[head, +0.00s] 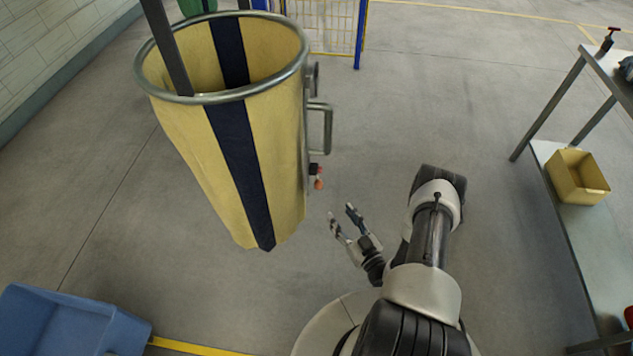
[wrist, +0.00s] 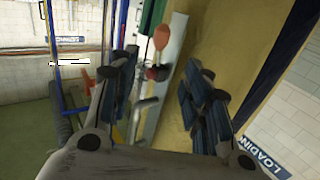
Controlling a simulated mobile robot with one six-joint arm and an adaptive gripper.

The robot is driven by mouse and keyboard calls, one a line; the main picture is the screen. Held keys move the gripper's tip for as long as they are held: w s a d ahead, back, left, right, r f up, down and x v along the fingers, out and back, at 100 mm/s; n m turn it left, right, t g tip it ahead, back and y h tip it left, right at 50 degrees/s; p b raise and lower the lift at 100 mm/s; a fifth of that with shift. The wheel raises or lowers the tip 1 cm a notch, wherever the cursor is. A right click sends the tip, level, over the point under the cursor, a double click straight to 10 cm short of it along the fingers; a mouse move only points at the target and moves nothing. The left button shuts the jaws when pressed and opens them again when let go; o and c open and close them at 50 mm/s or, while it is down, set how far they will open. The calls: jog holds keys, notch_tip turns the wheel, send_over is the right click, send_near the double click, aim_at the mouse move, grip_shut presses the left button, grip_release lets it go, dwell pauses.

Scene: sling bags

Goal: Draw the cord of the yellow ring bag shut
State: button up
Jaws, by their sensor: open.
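The yellow ring bag (head: 180,135), with dark blue vertical bands, hangs from a round metal ring (head: 220,97) at the upper left of the head view. Its mouth is wide open. On its right side are a metal handle and, lower, a small orange-red knob (head: 319,184), which also shows in the wrist view (wrist: 162,36). I cannot tell whether this knob is on the cord; no cord is clearly visible. My gripper (head: 341,215) is open and empty, below and to the right of the knob. In the wrist view the knob lies beyond and between my fingers (wrist: 160,92).
A blue bin (head: 65,325) stands at the lower left. A metal bench (head: 590,235) on the right holds a yellow bin (head: 577,178) on its lower shelf. A blue-framed wire fence (head: 335,25) is behind the bag. The floor between bag and bench is clear.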

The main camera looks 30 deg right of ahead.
aim_at(321, 186)
jog(key=w+b, duration=0.1)
jog(key=w, duration=0.4)
jog(key=w+b, duration=0.1)
jog(key=w, duration=0.4)
jog(key=w+b, duration=0.1)
jog(key=w, duration=0.4)
jog(key=shift+w+a, duration=0.25)
jog(key=shift+a, duration=0.05)
grip_shut()
